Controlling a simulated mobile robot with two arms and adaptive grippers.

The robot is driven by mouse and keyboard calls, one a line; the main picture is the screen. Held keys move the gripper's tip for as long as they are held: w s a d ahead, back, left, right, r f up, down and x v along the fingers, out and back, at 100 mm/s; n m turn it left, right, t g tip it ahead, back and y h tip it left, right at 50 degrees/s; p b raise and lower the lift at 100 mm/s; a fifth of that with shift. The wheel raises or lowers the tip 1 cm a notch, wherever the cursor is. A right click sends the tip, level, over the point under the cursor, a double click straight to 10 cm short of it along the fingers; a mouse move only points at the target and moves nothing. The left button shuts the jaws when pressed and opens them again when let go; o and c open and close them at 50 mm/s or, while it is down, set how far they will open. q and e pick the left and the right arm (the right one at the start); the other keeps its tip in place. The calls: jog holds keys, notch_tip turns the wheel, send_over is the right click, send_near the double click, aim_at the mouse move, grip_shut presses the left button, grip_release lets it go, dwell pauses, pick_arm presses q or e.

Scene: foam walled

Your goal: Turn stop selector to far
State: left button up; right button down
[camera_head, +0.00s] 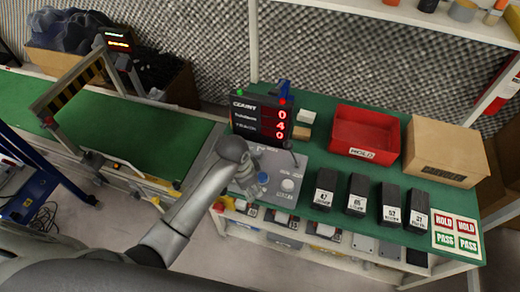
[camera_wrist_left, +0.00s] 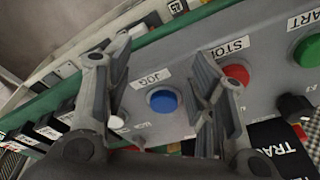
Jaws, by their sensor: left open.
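The grey control panel (camera_head: 280,168) lies on the green bench, with a white round dial (camera_head: 288,185) right of my left gripper (camera_head: 247,181). In the left wrist view, the panel carries a blue JOG button (camera_wrist_left: 164,100), a red STOP button (camera_wrist_left: 236,74), a green START button (camera_wrist_left: 309,50) and a black knob (camera_wrist_left: 295,106). A small white part (camera_wrist_left: 117,121) shows beside the left finger. My left gripper (camera_wrist_left: 155,72) is open over the panel, its fingers either side of the JOG button, with nothing between them. No label naming the stop selector is readable. My right gripper is not in view.
A black count display (camera_head: 262,118) stands behind the panel. To the right are a red HOLD bin (camera_head: 365,135), a cardboard box (camera_head: 444,152), several black labelled blocks (camera_head: 358,195) and a HOLD/PASS sheet (camera_head: 457,234). A green conveyor (camera_head: 130,135) is at left.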

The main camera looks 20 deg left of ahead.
aim_at(257, 151)
pick_arm(q)
jog(key=w+r+m, duration=0.1)
jog(key=w, duration=0.1)
jog(key=w+r, duration=0.2)
jog(key=w, duration=0.1)
jog(key=w+r+m, duration=0.1)
jog(key=w, duration=0.1)
jog(key=shift+w+r+m+g+y, duration=0.3)
jog(key=shift+r+g, duration=0.1)
jog(key=w+a+r+m, duration=0.1)
jog(key=w+r+m, duration=0.1)
jog(key=w+r, duration=0.45)
jog(key=shift+y, duration=0.3)
jog(key=f, duration=0.7)
jog(key=f+b, duration=0.1)
jog(key=f, duration=0.2)
jog(key=shift+s+f, duration=0.25)
jog(key=shift+f, duration=0.05)
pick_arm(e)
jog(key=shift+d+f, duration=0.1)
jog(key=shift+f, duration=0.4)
pick_arm(q)
jog(key=shift+a+g, duration=0.1)
jog(key=shift+g, duration=0.2)
jog(key=c, duration=1.1)
jog(key=shift+o, duration=0.2)
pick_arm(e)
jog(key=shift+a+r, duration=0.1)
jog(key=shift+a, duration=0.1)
